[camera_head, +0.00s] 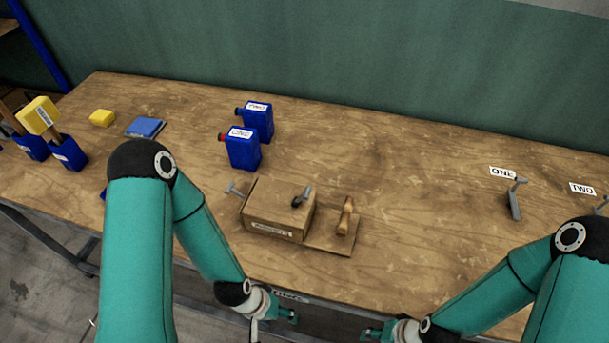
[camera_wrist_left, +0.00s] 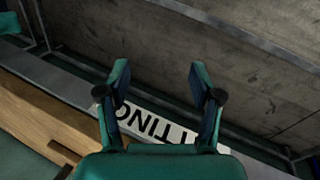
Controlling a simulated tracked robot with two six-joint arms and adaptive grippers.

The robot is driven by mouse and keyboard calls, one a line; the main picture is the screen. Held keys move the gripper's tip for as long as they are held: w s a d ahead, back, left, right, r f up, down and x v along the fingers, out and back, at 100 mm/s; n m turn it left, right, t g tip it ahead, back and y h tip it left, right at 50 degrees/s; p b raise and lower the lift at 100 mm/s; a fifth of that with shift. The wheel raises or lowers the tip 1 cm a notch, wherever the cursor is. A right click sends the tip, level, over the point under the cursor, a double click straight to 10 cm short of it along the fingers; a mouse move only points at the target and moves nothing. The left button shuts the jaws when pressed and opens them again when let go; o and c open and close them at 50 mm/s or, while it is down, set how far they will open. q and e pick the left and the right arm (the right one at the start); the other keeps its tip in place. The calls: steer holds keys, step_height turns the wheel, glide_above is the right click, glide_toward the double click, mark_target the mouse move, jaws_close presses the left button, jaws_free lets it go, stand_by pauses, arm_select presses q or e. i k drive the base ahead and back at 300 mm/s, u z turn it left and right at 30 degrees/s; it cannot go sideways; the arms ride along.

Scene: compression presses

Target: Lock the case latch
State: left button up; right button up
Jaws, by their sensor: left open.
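A brown wooden case (camera_head: 273,210) with a white label on its front stands near the front middle of the table. A dark grey lever (camera_head: 302,197) sits on its top near the right edge, and a grey T-shaped handle (camera_head: 234,189) sticks out at its left. I cannot tell which is the latch. My left gripper (camera_head: 285,311) is in front of the table's front edge, below and apart from the case. In the left wrist view its fingers (camera_wrist_left: 158,78) are spread with nothing between them. My right gripper (camera_head: 376,333) is at the bottom edge; its jaws are unclear.
A board with a wooden handle (camera_head: 345,217) adjoins the case's right side. Blue canisters marked ONE (camera_head: 242,152) and TWO (camera_head: 258,122) stand behind it. A grey lever (camera_head: 514,200) stands at the right. The table's middle right is clear. A lettered strip (camera_wrist_left: 155,125) runs along the front edge.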

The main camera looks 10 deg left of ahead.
mark_target(306, 195)
steer(key=k, duration=1.85)
steer(key=z, duration=0.5)
steer(key=i, duration=1)
steer(key=z, duration=0.05)
